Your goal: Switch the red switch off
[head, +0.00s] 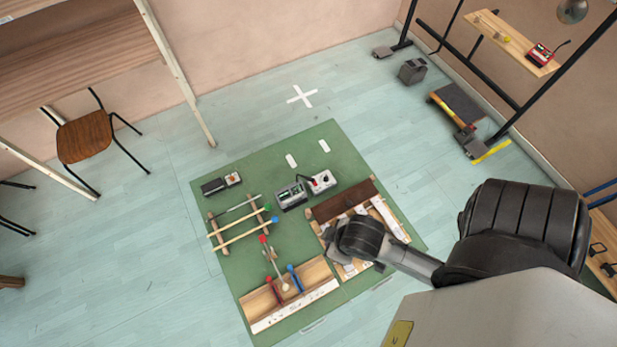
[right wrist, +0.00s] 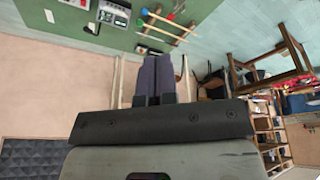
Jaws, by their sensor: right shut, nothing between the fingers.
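A small light-grey box (head: 322,181) with a red part, seemingly a switch (head: 313,185), on its left side sits on the green mat (head: 230,190) in the head view. Whether the switch is on or off is too small to tell. My right gripper reaches in from the right over the wooden pieces, below and right of that box and apart from it. Its fingers are largely hidden behind my wrist there. In the right wrist view the right gripper (right wrist: 153,62) is shut and empty, its two dark fingers side by side. My left gripper is not in view.
A dark device with a green panel (head: 291,195) sits just left of the box. Sticks with coloured heads (head: 241,232) lie left. A wooden tray (head: 322,283) is nearer. A shelf (head: 510,38) at upper right holds a red device (head: 541,54). The mat's far part is mostly clear.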

